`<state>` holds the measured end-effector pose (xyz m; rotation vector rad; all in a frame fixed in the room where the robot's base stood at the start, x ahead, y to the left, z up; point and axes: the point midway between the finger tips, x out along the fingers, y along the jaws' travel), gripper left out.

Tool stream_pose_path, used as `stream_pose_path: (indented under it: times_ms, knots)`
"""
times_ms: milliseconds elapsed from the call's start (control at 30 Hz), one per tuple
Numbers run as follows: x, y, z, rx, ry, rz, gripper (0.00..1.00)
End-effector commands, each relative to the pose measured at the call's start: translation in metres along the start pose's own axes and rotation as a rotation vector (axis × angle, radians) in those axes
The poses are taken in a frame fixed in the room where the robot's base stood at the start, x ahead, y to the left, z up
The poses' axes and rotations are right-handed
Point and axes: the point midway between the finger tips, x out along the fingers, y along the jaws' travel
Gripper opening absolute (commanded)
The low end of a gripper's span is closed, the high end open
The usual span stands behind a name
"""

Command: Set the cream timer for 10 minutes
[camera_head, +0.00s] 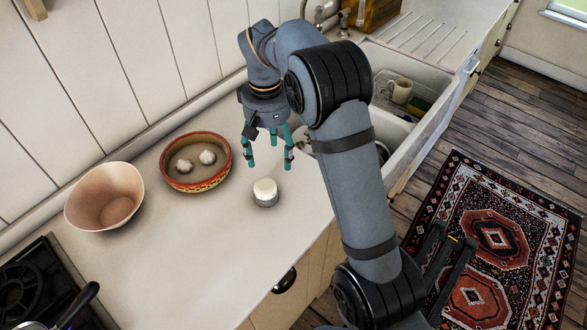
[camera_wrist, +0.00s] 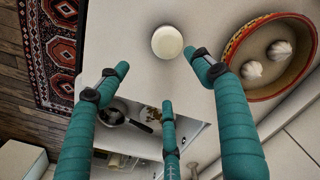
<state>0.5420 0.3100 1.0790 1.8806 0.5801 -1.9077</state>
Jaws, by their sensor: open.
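The cream timer (camera_head: 265,191) is a small round knob-like thing with a pale top and a greyish base, standing on the white counter. It also shows in the wrist view as a cream disc (camera_wrist: 167,42) near the top, beyond the fingertips. My gripper (camera_head: 268,158) has teal fingers and hangs above the counter, behind the timer in the head view. It is open and empty, with its fingers spread apart in the wrist view (camera_wrist: 160,82). It is not touching the timer. No dial markings can be read.
A red-rimmed bowl (camera_head: 164,176) with two garlic bulbs stands left of my gripper. A pinkish bowl (camera_head: 76,215) stands further left, near the stove (camera_head: 38,284). Counter around the timer is clear.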

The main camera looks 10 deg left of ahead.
Motion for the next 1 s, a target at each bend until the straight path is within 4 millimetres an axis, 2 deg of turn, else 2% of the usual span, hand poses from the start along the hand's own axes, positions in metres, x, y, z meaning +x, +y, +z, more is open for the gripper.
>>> stream_pose_path:
  times_ms: [33,233,500,700,800,1000]
  knots:
    - [0.0,-0.007,-0.001,-0.049,0.004,-0.001,0.67]
    - [0.014,-0.005,-0.001,-0.102,0.001,0.001,0.67]
    - [0.062,-0.005,0.0,-0.099,-0.001,0.0,0.67]
    - [0.091,-0.004,-0.001,-0.097,0.002,0.001,0.67]
    - [0.099,-0.004,-0.002,-0.097,0.003,0.001,0.67]
    - [0.104,-0.005,-0.002,-0.096,0.005,0.0,0.67]
